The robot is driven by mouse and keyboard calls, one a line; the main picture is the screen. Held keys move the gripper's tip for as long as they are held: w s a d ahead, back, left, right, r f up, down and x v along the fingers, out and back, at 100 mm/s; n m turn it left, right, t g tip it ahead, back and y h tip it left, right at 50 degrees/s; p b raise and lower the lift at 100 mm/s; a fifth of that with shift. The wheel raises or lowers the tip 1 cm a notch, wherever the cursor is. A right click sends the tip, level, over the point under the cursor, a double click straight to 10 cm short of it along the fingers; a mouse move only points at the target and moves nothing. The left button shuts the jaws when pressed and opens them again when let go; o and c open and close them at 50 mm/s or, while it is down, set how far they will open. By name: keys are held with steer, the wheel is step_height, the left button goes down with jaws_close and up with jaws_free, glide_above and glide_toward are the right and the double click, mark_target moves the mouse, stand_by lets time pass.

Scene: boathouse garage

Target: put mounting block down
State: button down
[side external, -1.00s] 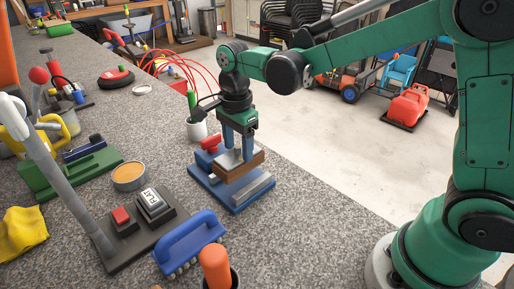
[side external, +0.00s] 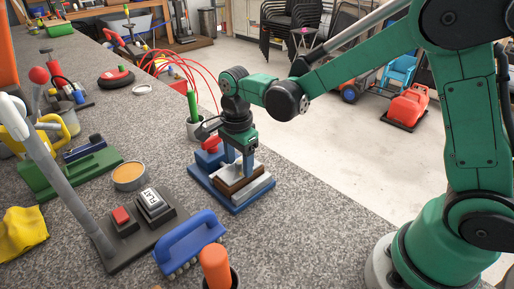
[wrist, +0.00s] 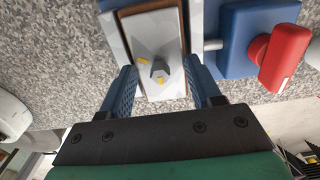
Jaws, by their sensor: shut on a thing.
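The mounting block (side external: 235,184) is a brown wooden block with a pale metal plate on top; the plate, with a hex nut and yellow marks, shows in the wrist view (wrist: 150,45). My gripper (side external: 240,168) points down from above, its blue fingers shut on the block's two sides. The block is low over a blue vise-like fixture (side external: 203,181), beside a silver bar (side external: 260,187). Whether its underside touches the fixture is hidden. In the wrist view my gripper (wrist: 162,80) has one finger on each side of the plate.
The fixture's red knob (side external: 211,144) is close behind my gripper; it is at the right in the wrist view (wrist: 285,55). A white cup (side external: 196,128), a tin (side external: 129,176), a switch box (side external: 150,208) and a blue-handled brush (side external: 188,242) stand around. Bare counter lies front right.

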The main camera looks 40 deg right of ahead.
steer(key=shift+f, duration=0.2)
steer(key=shift+c, duration=0.5)
jaws_free()
steer(key=shift+r, duration=2.8)
jaws_close()
